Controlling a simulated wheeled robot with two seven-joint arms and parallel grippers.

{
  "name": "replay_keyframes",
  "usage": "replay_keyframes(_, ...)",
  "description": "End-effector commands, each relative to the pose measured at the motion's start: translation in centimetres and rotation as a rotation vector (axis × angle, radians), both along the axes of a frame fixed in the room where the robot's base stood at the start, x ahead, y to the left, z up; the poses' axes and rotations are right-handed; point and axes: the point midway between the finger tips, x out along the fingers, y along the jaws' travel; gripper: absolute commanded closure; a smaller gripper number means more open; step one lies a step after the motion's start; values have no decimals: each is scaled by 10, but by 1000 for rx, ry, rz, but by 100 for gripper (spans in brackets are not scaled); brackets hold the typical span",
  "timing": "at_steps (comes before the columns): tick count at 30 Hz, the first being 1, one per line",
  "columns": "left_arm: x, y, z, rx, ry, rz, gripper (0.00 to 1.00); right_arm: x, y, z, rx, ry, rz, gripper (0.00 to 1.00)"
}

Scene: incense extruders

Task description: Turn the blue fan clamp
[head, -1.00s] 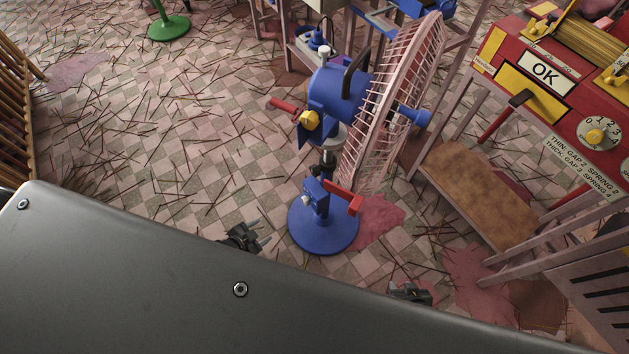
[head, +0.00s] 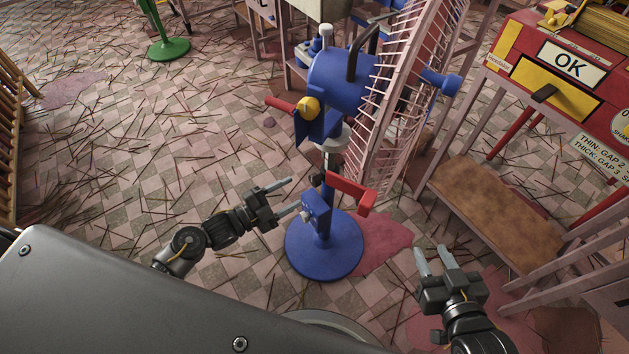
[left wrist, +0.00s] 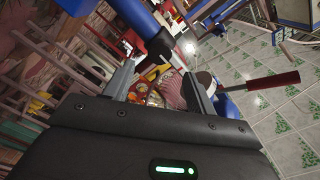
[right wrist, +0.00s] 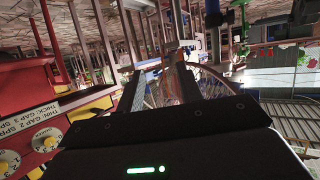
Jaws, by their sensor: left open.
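The blue fan stands on the floor in the middle of the head view on a round blue base (head: 310,262). On its post is a blue clamp block (head: 316,212) with a red handle (head: 352,192) pointing right. Higher up, the blue motor housing (head: 335,80) has a yellow knob (head: 308,106) and a red bar (head: 279,104). My left gripper (head: 295,193) is open and empty, just left of the clamp block; I cannot tell whether its lower finger touches it. My right gripper (head: 430,249) is open and empty, low and right of the base, apart from the fan.
The pink wire fan cage (head: 400,100) rises right of the post. A pink-framed bench with a brown top (head: 500,215) and the red and yellow machine (head: 565,70) stand on the right. A green stand (head: 168,48) is far left.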

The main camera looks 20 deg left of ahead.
Motion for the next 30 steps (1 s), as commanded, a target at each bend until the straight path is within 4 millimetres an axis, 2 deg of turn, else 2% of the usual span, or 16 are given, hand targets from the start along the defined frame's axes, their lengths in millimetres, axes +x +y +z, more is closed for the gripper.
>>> replay_keyframes(6,34,-27,-1,-3,-1,2,44,4,12,14,42,-103,31,64)
replay_keyframes(13,59,-48,-1,-2,0,2,44,6,22,30,83,-197,57,64)
replay_keyframes(18,66,-54,-1,-1,2,2,44,6,25,36,97,-228,67,64)
replay_keyframes(26,67,-55,-1,0,3,1,44,6,25,37,99,-231,69,64)
replay_keyframes(30,67,-55,-1,0,3,1,59,6,25,37,98,-230,68,64)
